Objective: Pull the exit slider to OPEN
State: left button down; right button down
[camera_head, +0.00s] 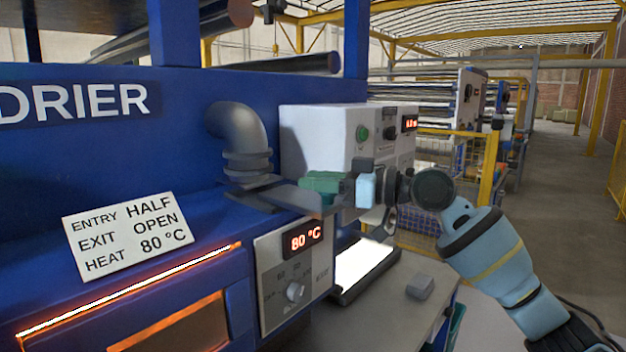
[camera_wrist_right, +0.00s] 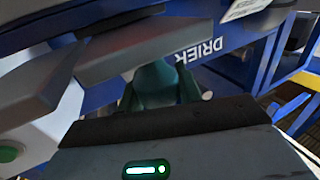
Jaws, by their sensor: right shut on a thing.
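The exit slider is a flat dark grey plate (camera_head: 285,196) at the base of the bent grey duct (camera_head: 238,140), with a green handle (camera_head: 321,182) at its right end. My right gripper (camera_head: 347,183) reaches in from the right and is shut on the green handle. In the right wrist view the green handle (camera_wrist_right: 160,88) shows ahead of the gripper body, partly hidden by it. I cannot read any open or closed mark on the slider. A sign (camera_head: 130,235) reads ENTRY HALF, EXIT OPEN, HEAT 80 °C. My left gripper is not in view.
A white control box (camera_head: 315,140) stands just behind the handle. A heat panel (camera_head: 290,275) with a knob and an 80 °C display is below it. A small grey block (camera_head: 420,287) lies on the grey top at the right. The aisle to the right is clear.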

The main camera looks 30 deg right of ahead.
jog(key=c, duration=1.4)
grip_release()
jog(key=shift+f, duration=0.15)
jog(key=o, duration=0.4)
jog(key=shift+s, duration=0.15)
jog(key=shift+o, duration=0.2)
jog(key=shift+s+d, duration=0.1)
jog(key=shift+d, duration=0.1)
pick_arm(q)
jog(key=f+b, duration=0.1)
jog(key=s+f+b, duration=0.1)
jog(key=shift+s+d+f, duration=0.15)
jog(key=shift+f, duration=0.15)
pick_arm(e)
jog(key=v, duration=0.7)
jog(key=shift+s, duration=0.25)
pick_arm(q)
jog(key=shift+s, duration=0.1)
pick_arm(e)
jog(key=shift+d, duration=0.1)
